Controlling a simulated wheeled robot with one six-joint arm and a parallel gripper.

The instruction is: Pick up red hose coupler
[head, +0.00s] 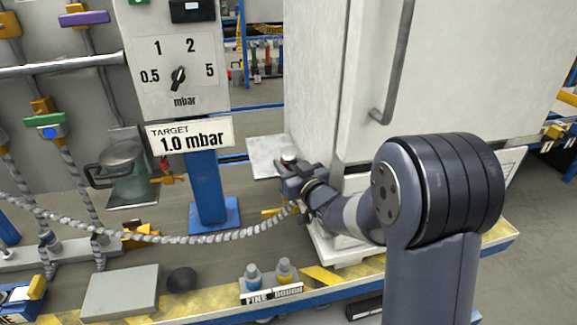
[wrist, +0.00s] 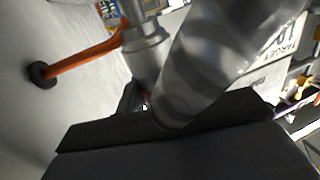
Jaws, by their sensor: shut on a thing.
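My gripper (head: 298,186) is at the front left of the white cabinet. It is shut on the end of a grey braided hose (head: 215,238), where the red coupler sits. In the wrist view the hose (wrist: 205,65) runs large and close past the dark jaws (wrist: 150,112). Only a small red sliver of the coupler (wrist: 146,96) shows there; the jaws and hose hide the rest. A metal fitting (wrist: 147,48) with an orange lever (wrist: 85,52) stands right beside the hose. I cannot tell whether the coupler touches it.
A white cabinet (head: 455,70) stands behind my arm. A panel with a dial (head: 178,78) and a "TARGET 1.0 mbar" sign (head: 190,134) is left of it on a blue post (head: 206,185). Blue and yellow bottles marked FINE and ROUGH (head: 271,293) stand at the front edge.

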